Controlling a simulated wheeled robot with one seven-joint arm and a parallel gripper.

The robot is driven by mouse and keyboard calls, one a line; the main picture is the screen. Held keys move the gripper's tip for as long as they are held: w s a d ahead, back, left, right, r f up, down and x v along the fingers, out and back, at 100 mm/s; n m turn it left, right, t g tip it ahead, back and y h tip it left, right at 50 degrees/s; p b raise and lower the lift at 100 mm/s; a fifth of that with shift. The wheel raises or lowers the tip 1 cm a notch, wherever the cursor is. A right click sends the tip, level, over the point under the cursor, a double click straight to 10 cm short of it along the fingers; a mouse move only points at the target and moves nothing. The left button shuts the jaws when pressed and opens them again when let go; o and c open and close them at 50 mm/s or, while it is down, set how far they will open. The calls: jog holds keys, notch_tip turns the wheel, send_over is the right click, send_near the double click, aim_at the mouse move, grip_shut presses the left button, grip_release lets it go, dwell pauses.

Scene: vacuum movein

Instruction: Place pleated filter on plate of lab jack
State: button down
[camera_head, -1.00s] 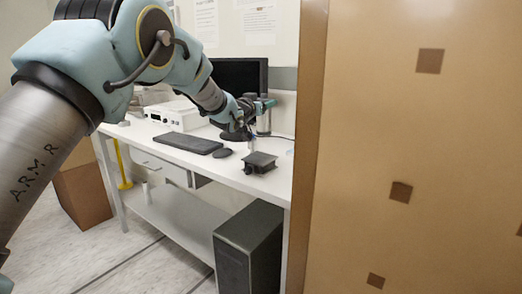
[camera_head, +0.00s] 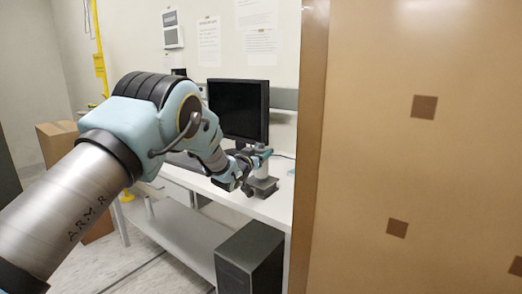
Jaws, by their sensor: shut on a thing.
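The lab jack (camera_head: 264,188) is a small dark stand on the white table, near its front edge beside the large brown panel. My gripper (camera_head: 262,158) is over the jack, reaching in from the left. It is shut on a small pale piece, apparently the pleated filter (camera_head: 262,170), which hangs upright just above or on the jack's plate. I cannot tell whether the filter touches the plate. The pleats are too small to make out, and the fingers partly hide the filter's top.
A black monitor (camera_head: 238,108) stands behind my gripper. My arm hides most of the keyboard (camera_head: 186,161). A dark computer case (camera_head: 250,258) stands below the table. The brown panel (camera_head: 400,150) blocks the right side. A cardboard box (camera_head: 58,142) is at the left.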

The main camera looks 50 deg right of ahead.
jog(key=shift+f, duration=0.15)
jog(key=shift+c, duration=0.6)
grip_release()
jog(key=shift+r, duration=0.3)
jog(key=b+v, duration=0.4)
jog(key=v, duration=0.8)
jog(key=shift+b, duration=0.4)
jog(key=shift+w+a+f, duration=0.1)
